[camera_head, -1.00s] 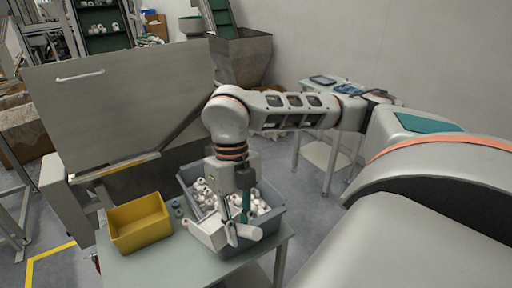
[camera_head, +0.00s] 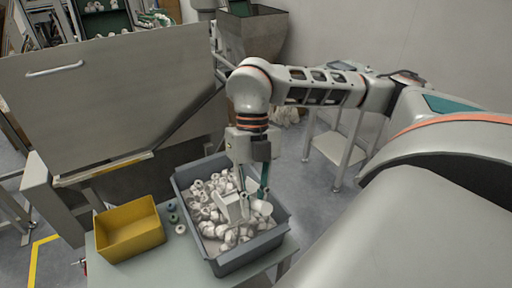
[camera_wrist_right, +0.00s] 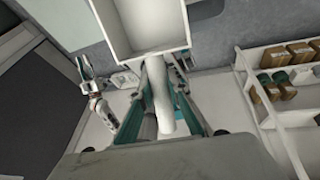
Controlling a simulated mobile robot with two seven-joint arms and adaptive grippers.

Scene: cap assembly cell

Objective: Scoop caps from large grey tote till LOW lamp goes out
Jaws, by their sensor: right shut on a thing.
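The large grey tote (camera_head: 268,245) stands on the table and holds a heap of white caps (camera_head: 212,222). My right gripper (camera_head: 252,194) points down over the tote, shut on the handle of a white scoop (camera_head: 230,207). The scoop is over or among the caps; its depth in them is unclear. In the right wrist view, my right gripper's teal fingers (camera_wrist_right: 162,110) flank the scoop's pale handle (camera_wrist_right: 158,90); the visible part of the scoop's pan (camera_wrist_right: 147,25) looks empty. What looks like my left gripper (camera_wrist_right: 85,68) hangs at the left there, its jaw state unclear. I see no LOW lamp.
A yellow bin (camera_head: 130,228) sits left of the tote, with small rings (camera_head: 173,216) between them. A big steel panel (camera_head: 110,85) rises behind the yellow bin. A steel hopper (camera_head: 250,33) stands further back. White shelving (camera_wrist_right: 275,90) shows in the wrist view.

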